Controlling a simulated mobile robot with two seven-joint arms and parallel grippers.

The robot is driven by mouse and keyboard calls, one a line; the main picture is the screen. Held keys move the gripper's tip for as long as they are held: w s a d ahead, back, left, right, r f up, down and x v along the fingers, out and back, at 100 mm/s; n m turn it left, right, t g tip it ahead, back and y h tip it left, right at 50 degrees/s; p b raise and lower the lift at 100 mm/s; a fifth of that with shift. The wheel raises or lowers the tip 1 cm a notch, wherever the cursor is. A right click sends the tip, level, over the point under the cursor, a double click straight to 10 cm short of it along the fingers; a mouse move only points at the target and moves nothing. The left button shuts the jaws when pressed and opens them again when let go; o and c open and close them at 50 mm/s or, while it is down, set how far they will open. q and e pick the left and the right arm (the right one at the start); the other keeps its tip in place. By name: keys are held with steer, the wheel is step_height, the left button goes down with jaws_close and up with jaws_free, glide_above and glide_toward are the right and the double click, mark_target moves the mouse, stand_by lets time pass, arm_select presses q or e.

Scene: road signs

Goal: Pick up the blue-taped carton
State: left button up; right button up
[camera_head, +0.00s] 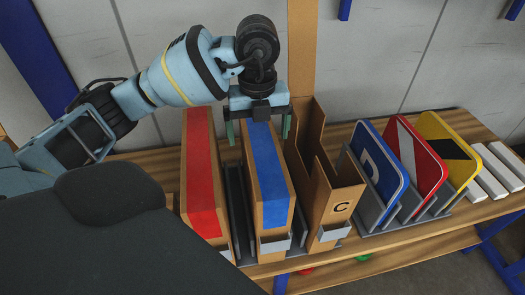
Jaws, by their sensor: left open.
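The blue-taped carton (268,180) is a tall narrow brown box with a blue strip along its top. It stands upright in a grey rack on the wooden shelf, in the middle of the head view. My left gripper (259,128) is over the far end of this carton, pointing down. Its green-tipped fingers are apart, one on each side of the carton's top. I cannot tell whether they touch it. The carton's far end is partly hidden by the gripper. My right gripper is not in view.
A red-taped carton (202,180) stands to the left, with an empty grey slot between. Further right are blue (380,168), red (418,165) and yellow (452,150) signs and white bars (495,172). A wall is behind.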

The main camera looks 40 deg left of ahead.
mark_target(261, 140)
arm_select(q)
steer(key=shift+w+d+f, duration=0.1)
steer(key=shift+w+f, duration=0.1)
steer(key=shift+f, duration=1.3)
steer(key=shift+w+d+f, duration=0.1)
steer(key=shift+w+f, duration=0.05)
steer(key=shift+f, duration=1.35)
steer(key=c, duration=1.9)
steer(key=shift+r, duration=0.1)
jaws_close()
steer(key=shift+a+r, duration=0.1)
steer(key=shift+r, duration=0.05)
